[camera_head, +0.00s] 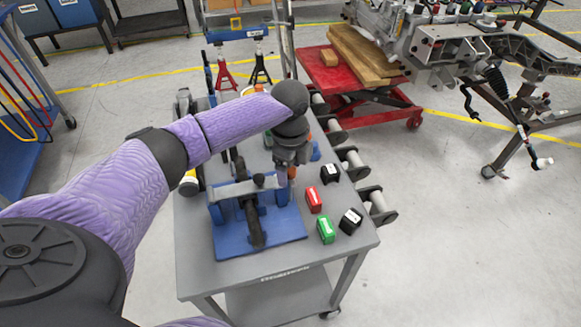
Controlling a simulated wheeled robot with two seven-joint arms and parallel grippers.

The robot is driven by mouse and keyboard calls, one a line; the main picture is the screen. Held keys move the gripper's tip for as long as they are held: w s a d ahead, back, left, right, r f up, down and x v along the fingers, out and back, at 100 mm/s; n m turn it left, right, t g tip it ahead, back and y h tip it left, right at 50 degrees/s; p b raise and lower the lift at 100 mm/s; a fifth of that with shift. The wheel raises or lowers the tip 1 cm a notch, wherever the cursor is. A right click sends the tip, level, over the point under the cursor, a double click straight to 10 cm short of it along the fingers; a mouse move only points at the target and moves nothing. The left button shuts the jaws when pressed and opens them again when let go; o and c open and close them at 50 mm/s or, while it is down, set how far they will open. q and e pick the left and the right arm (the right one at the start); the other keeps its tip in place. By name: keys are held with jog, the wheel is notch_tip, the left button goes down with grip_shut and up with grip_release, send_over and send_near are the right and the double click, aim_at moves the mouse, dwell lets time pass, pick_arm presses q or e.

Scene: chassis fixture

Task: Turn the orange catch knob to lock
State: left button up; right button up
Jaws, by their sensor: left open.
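The blue chassis fixture (285,228) lies on the grey cart, with a dark clamp bar (252,215) across it. A small orange piece (292,172), which may be the catch knob, shows just under my left gripper (288,160). My right gripper is not in view.
On the cart (270,263), right of the fixture, lie a red block (313,200), a green block (326,230) and two black blocks (330,174) (350,221). Grey rollers (353,165) stick out on the cart's right side. A red lift table (350,80) stands behind.

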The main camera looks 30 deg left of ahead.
pick_arm(q)
grip_shut()
jog(key=shift+r, duration=0.1)
jog(key=m+p, duration=0.2)
jog(key=m, duration=0.1)
jog(key=shift+r, duration=0.1)
jog(key=m+p, duration=0.1)
jog(key=m, duration=0.2)
jog(key=shift+m+p, duration=0.35)
jog(key=shift+m, duration=0.05)
jog(key=m, duration=0.5)
jog(key=shift+p, duration=0.3)
jog(key=m, duration=0.5)
jog(key=shift+m, duration=0.4)
